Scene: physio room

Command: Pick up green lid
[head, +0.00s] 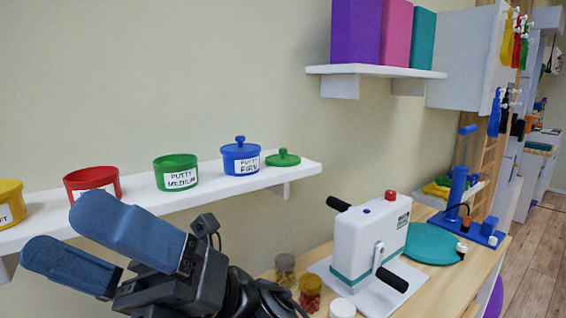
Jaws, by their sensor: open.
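The green lid (283,159) lies flat near the right end of the white wall shelf (232,186), its small knob facing up. It is just right of the blue putty tub, which wears its own blue lid. The green putty tub (177,174), labelled "PUTTY MEDIUM", stands without a lid further left on the shelf. My gripper (72,238) is at the lower left, in front of the shelf. Its two blue fingers are spread apart, pointing left, with nothing between them. It is well left of the green lid and hides part of the shelf and the red tub's lower edge.
A blue tub (241,158), a red tub (92,183) and a yellow tub (10,204) share the shelf. Below right, a white cranked machine (368,243) and small jars (310,293) stand on a wooden table. Binders sit on a higher shelf (375,71). The air above the lid is clear.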

